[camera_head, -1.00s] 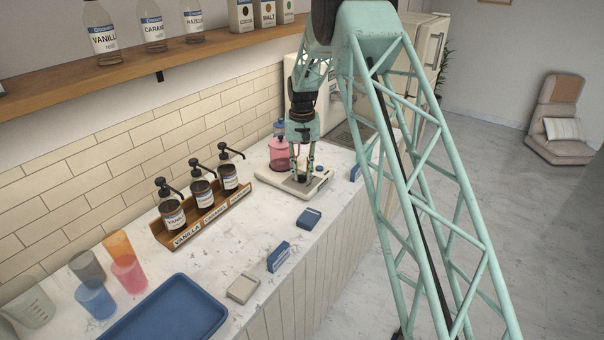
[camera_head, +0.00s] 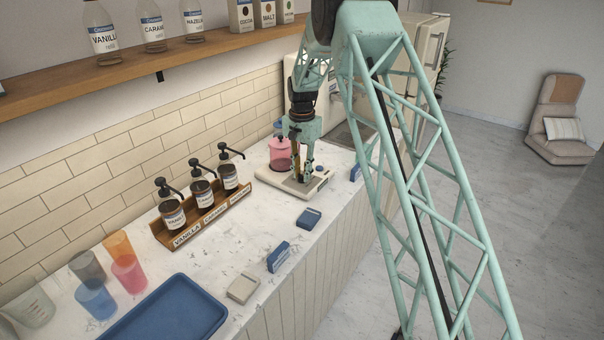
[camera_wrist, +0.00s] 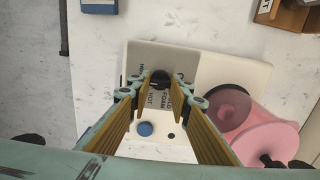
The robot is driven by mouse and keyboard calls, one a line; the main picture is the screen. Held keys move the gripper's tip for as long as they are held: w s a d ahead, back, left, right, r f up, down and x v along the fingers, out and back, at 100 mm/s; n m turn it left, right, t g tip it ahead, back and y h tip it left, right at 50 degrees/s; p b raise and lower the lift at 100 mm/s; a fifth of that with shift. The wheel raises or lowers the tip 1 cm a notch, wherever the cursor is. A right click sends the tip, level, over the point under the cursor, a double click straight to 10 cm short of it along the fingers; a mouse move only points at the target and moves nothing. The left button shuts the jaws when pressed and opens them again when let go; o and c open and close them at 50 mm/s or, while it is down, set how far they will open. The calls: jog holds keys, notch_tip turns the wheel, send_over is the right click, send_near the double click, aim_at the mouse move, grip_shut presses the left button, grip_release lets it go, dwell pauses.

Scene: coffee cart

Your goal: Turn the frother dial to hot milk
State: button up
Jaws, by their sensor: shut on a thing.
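The frother is a cream base (camera_head: 268,178) on the counter with a pink lidded jug (camera_head: 280,152) on its back part. In the wrist view the base (camera_wrist: 232,72) shows a grey panel, and the jug (camera_wrist: 262,125) lies to the right. The dark round dial (camera_wrist: 160,76) sits between my gripper's (camera_wrist: 160,88) fingertips, which point down and are shut on it. Printed lettering around the dial is partly hidden by the fingers; "HOT" is readable just below it. Which mark the dial points to cannot be told. A blue round button (camera_wrist: 146,129) is below the dial.
A wooden rack (camera_head: 212,218) with pump bottles stands left of the frother along the tiled wall. Small blue items (camera_head: 309,218) lie on the counter nearer the front. A blue tray (camera_head: 172,312) and several cups are farther left.

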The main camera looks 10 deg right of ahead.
aim_at(302, 175)
jog(key=shift+s+f, duration=0.1)
dwell(0.4)
jog(key=o, duration=0.9)
jog(key=shift+r, duration=6.05)
jog(key=shift+r, duration=0.1)
